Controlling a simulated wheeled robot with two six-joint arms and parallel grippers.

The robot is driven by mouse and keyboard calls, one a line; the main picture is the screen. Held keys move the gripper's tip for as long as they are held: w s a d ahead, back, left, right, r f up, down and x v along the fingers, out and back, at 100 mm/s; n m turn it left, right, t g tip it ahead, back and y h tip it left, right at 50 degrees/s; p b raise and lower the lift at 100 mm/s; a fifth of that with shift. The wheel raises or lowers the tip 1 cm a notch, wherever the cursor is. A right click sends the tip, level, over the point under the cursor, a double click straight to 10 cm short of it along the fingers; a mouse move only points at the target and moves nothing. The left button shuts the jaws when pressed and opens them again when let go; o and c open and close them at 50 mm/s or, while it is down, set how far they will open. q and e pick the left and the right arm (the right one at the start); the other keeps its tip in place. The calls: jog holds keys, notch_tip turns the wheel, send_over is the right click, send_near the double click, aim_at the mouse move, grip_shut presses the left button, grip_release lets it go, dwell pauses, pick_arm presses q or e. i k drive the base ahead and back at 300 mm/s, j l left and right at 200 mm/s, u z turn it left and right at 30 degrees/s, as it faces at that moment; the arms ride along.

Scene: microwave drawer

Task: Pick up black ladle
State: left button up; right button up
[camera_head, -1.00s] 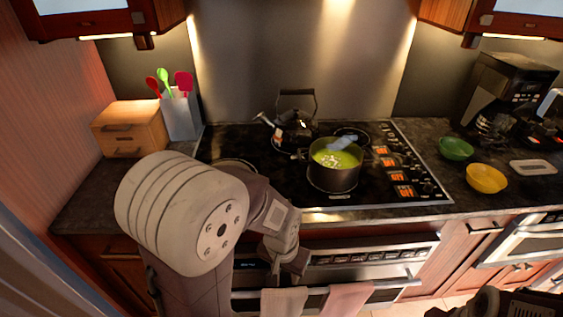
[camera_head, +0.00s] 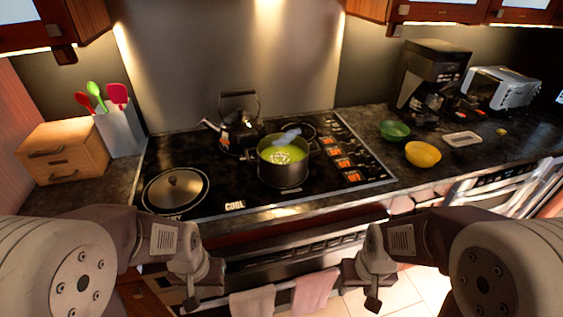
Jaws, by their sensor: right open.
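A dark pot (camera_head: 283,170) of green soup with pale bits stands on the stovetop (camera_head: 215,205). A bluish-grey object (camera_head: 284,139) lies at the pot's far rim; it may be the ladle, but its shape is too small to tell. No clearly black ladle shows. My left gripper (camera_head: 203,293) hangs in front of the oven, below and left of the pot, and its finger gap is not clear. My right gripper (camera_head: 362,286) is open in front of the oven, below and right of the pot. Both grippers are apart from the pot.
A kettle (camera_head: 240,128) stands behind the pot and a lidded pan (camera_head: 175,191) is at the left. A utensil holder (camera_head: 120,130) and wooden box (camera_head: 62,150) stand further left. A green bowl (camera_head: 394,131) and yellow bowl (camera_head: 423,154) are right. Towels (camera_head: 314,290) hang on the oven.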

aim_at(460, 157)
jog(key=z, duration=1.5)
